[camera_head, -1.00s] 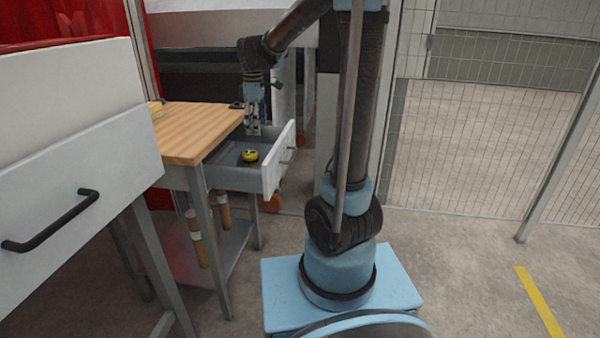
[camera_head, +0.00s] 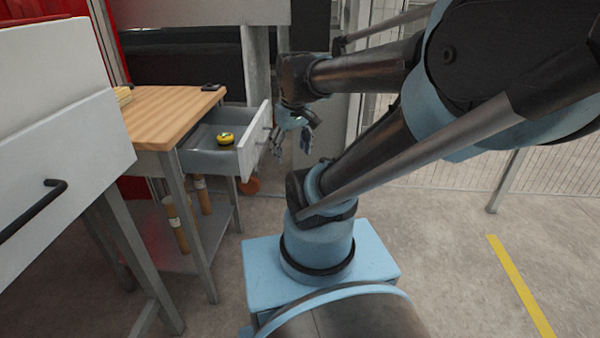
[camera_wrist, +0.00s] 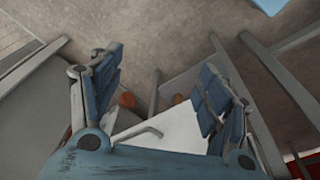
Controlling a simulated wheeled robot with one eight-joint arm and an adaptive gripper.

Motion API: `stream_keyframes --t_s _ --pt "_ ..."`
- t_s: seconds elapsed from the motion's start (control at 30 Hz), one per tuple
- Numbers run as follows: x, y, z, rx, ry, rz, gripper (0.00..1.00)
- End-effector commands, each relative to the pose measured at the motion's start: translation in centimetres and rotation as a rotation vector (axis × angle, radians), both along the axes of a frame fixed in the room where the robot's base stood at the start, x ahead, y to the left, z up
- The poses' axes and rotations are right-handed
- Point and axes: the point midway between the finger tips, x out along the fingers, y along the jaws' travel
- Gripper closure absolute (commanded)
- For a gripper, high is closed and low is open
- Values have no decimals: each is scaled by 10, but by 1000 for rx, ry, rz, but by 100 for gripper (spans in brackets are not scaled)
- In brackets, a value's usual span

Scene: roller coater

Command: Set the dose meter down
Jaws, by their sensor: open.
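A small dark device (camera_head: 212,87), perhaps the dose meter, lies on the far corner of the wooden tabletop (camera_head: 160,115); it is too small to be sure. My gripper (camera_head: 291,142) is to the right of the open drawer (camera_head: 195,162), outside its front and apart from the tabletop. In the wrist view my gripper (camera_wrist: 160,88) has its two fingers spread with nothing between them. The white drawer front (camera_wrist: 185,130) and its handle show beneath the fingers.
A yellow and black round object (camera_head: 226,139) lies in the open drawer. A white cabinet with a black handle (camera_head: 35,210) stands at left. A mesh fence is behind at right; the floor there is clear.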

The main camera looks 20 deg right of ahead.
Motion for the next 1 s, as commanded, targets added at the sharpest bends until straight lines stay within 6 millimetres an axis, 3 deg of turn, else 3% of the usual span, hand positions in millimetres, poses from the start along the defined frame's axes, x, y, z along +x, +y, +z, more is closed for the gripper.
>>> stream_keyframes --t_s 0.13,0.37,0.93,1.0 --pt "-29 -11 -26 16 -18 -133 30" --pt "-49 -15 -49 33 -34 -249 30" --pt "-51 -16 -51 35 -36 -264 30" --pt "-43 -15 -55 34 -26 -264 30"
